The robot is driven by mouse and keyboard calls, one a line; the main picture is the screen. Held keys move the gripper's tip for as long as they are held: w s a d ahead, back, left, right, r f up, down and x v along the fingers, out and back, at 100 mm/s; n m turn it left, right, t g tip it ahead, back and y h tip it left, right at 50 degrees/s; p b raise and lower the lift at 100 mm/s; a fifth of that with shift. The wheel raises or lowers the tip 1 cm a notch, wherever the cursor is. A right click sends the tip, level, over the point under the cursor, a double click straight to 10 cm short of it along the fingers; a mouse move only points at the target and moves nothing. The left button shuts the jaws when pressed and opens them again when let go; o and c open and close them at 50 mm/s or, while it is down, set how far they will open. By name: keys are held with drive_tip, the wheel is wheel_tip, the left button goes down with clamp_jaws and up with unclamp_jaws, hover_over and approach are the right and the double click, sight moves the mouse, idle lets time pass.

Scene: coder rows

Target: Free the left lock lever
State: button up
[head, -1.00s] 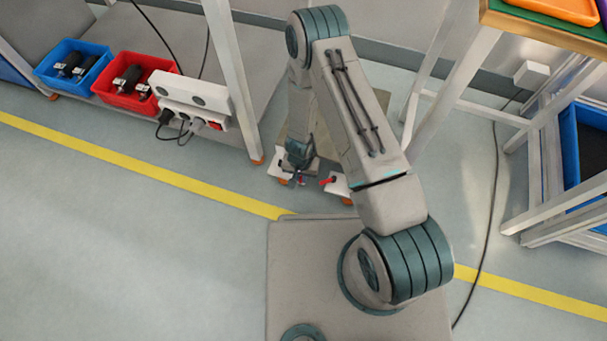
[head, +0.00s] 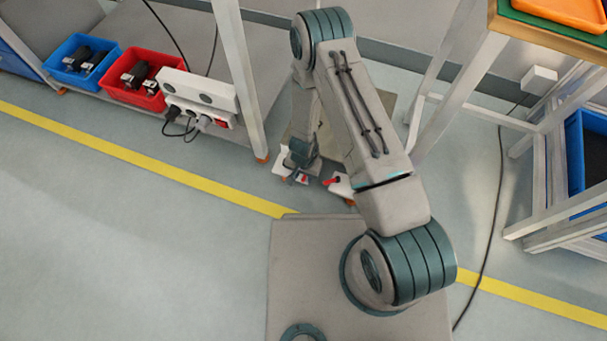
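Two small white blocks with red levers sit low on the floor at the front of a beige base, past the yellow line. The right red lever (head: 332,182) shows clear on its white block (head: 343,187). The left red lever (head: 303,180) shows only as a small red bit beside my gripper, on or near the left white block (head: 280,168). My gripper (head: 297,174) points down right at the left lever and hides much of it. Its fingers are small and dark here; I cannot tell whether they are open, shut or touching the lever.
A white table leg (head: 240,80) stands left of my arm, and a white frame (head: 455,90) stands to the right. A blue bin (head: 82,62), a red bin (head: 136,77) and a white power strip (head: 200,92) are at the upper left. A black cable (head: 487,255) lies on the floor at right.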

wheel_tip(320, 180, up, 14)
drive_tip(key=p, duration=0.6)
drive_tip(key=shift+f, duration=0.1)
idle(0.4)
wheel_tip(320, 180, up, 42)
drive_tip(key=r+n+t+y+p, duration=0.1)
drive_tip(key=n+y+p, duration=0.1)
drive_tip(key=p, duration=1.4)
hover_over(303, 178)
drive_tip(key=w+d, duration=0.3)
drive_tip(key=d, duration=0.1)
drive_tip(key=s+d+r+p, duration=0.3)
drive_tip(key=s+r+p, duration=0.2)
drive_tip(key=r, duration=0.5)
drive_tip(key=s+d+r+n+t+h+p, duration=0.1)
drive_tip(key=s+d+r+p, duration=0.3)
drive_tip(key=r, duration=0.7)
drive_tip(key=s+d+r+n+h+p, duration=0.1)
drive_tip(key=s+d+r+p, duration=0.3)
drive_tip(key=r, duration=0.6)
drive_tip(key=s+p, duration=0.1)
drive_tip(key=p, duration=0.1)
drive_tip(key=shift+s+d+r+t+p, duration=0.25)
drive_tip(key=shift+s+r+t+p, duration=0.05)
drive_tip(key=shift+s+r+t, duration=0.1)
